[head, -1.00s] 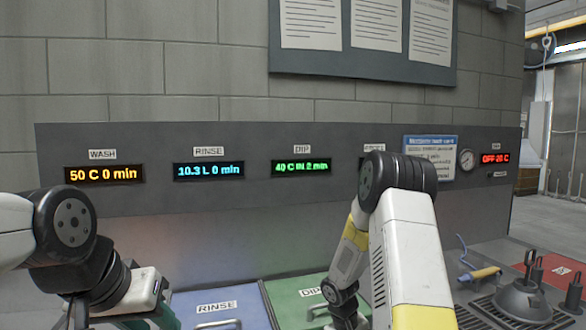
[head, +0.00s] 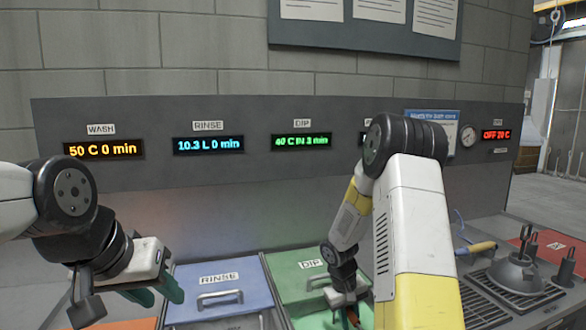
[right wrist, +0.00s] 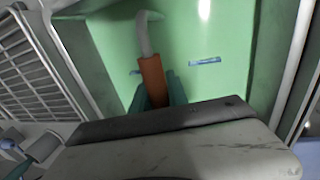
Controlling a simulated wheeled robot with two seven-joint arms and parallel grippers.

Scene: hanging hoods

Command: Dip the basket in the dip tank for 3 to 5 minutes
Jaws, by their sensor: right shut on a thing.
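The dip tank (head: 290,285) is the green-topped bay labelled DIP, low in the middle of the head view. Its display (head: 302,141) reads 40 C IN and what looks like 3 min; the digit is a little blurred. My right gripper (right wrist: 158,88) is shut on an orange-brown handle (right wrist: 152,75) with a curved grey rod at its end, against the green of the dip tank. No basket body can be made out, so I cannot tell how deep it sits. My left gripper (head: 160,290) is open and empty, left of the rinse lid.
The blue rinse lid (head: 205,282) with a bar handle lies left of the dip tank. An orange lid edge shows bottom left. At right are a drain grate (head: 480,312), a grey cone-shaped fixture (head: 517,270) and a yellow-handled tool (head: 477,248). The wall panel stands behind.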

